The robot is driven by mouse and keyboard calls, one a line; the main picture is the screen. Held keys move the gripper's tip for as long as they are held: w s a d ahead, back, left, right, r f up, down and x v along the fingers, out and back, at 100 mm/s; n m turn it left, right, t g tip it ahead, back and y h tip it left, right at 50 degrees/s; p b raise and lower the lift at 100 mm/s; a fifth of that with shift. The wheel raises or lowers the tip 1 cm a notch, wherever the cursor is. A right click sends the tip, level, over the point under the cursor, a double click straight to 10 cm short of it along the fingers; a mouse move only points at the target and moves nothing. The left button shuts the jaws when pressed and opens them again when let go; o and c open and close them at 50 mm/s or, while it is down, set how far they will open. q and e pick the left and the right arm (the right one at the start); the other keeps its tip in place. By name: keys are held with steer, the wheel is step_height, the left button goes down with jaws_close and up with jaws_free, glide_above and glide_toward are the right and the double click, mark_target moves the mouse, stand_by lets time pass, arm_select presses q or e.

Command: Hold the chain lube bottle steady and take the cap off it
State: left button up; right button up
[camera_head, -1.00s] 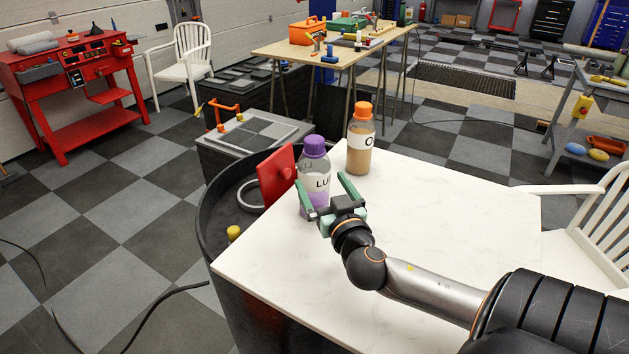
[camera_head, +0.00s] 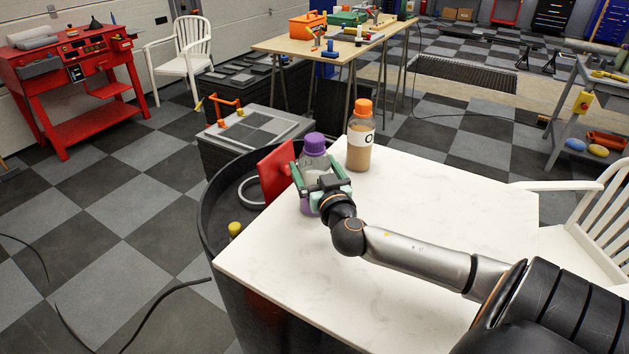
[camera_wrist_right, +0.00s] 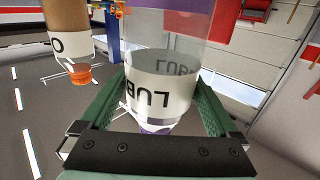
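The chain lube bottle (camera_head: 312,172) is clear with a purple cap (camera_head: 314,143) and purple contents low down. It stands upright near the far left corner of the white table, cap on. My right gripper (camera_head: 322,176) is open, with its green fingers on either side of the bottle's body, below the cap. In the right wrist view, which is upside down, the bottle (camera_wrist_right: 162,80) with its "LUBE" label fills the space between the fingers (camera_wrist_right: 165,105). Firm contact does not show. My left gripper is not in view.
An orange-capped bottle (camera_head: 360,140) with brown contents stands just behind and right of it; it also shows in the wrist view (camera_wrist_right: 70,35). A red panel (camera_head: 275,172) is close on the left by the table edge. The white table (camera_head: 420,215) is otherwise clear.

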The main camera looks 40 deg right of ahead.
steer(key=c, duration=1.2)
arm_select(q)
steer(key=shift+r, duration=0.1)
arm_select(e)
steer(key=shift+r, duration=0.15)
